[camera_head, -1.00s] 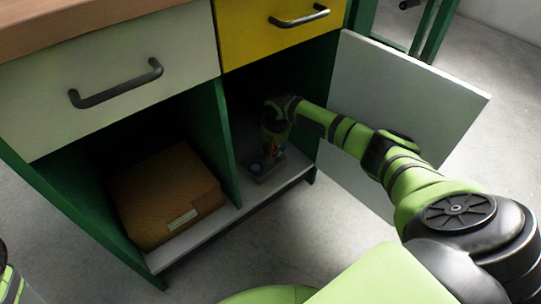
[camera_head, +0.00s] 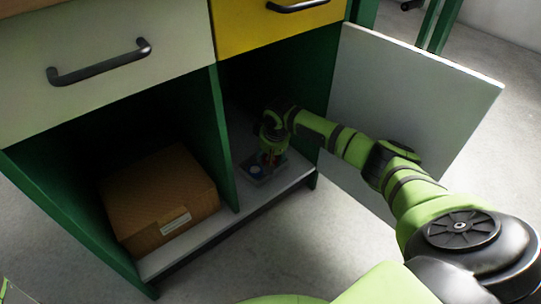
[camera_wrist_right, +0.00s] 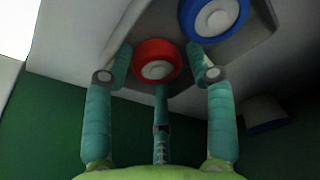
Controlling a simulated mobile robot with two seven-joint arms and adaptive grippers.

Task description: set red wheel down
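The red wheel (camera_wrist_right: 157,60) with a pale hub shows in the right wrist view between the fingertips of my right gripper (camera_wrist_right: 158,62). The fingers bend inward around its rim and look to be touching it. The wheel is over or on a grey tray (camera_wrist_right: 108,60); I cannot tell if it rests there. A larger blue wheel (camera_wrist_right: 214,14) is in the tray beside it. In the head view my right gripper (camera_head: 268,158) reaches down into the right cabinet compartment, just above the tray (camera_head: 254,179), and hides most of the contents. My left gripper is out of view.
The white door (camera_head: 410,95) stands open on the right, close to my right arm. A white drawer (camera_head: 105,60) and a yellow drawer (camera_head: 275,25) are above.

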